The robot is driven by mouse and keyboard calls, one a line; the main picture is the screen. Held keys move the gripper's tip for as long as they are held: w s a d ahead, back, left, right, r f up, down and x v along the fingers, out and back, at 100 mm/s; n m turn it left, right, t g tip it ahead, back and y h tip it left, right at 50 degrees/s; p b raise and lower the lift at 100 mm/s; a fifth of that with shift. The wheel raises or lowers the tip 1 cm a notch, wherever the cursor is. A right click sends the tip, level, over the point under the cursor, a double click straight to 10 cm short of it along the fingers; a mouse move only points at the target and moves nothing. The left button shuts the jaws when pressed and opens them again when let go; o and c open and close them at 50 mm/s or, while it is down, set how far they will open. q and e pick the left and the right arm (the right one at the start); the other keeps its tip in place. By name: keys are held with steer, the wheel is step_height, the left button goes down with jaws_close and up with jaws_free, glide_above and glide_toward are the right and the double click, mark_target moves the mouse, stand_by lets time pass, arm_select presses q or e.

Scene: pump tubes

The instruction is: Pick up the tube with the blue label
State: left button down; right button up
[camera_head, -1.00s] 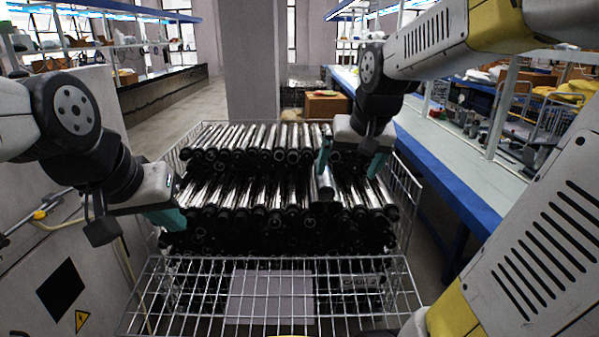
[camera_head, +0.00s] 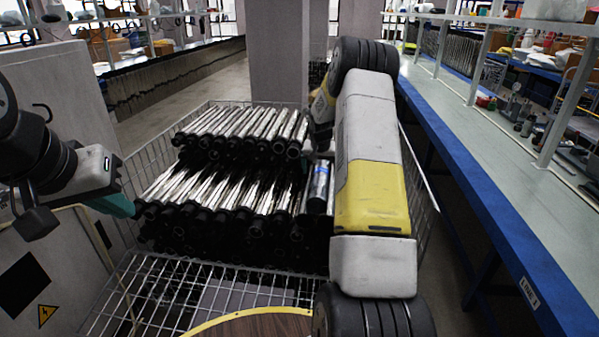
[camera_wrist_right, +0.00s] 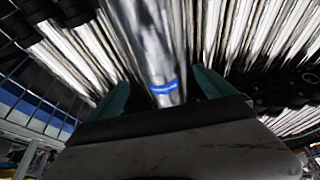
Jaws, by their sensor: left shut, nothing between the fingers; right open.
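The tube with the blue label (camera_wrist_right: 163,88) lies between the two teal fingers of my right gripper (camera_wrist_right: 161,82) in the right wrist view. The fingers stand apart on either side of it, with gaps showing. In the head view, a tube with a bluish band (camera_head: 319,182) lies at the right of the front row and looks like the same one. My right arm hides the right gripper there. My left gripper (camera_head: 122,205) is shut and empty at the left edge of the wire basket (camera_head: 150,262).
Several shiny tubes with black ends (camera_head: 225,190) fill the basket in stacked rows, close beside the blue-labelled tube. A long workbench with a blue edge (camera_head: 480,195) runs along the right. A grey cabinet (camera_head: 70,110) stands at the left.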

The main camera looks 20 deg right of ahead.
steer(key=x, duration=0.7)
steer(key=shift+s+f, duration=0.1)
steer(key=shift+c, duration=0.4)
steer(key=c, duration=1.8)
jaws_close()
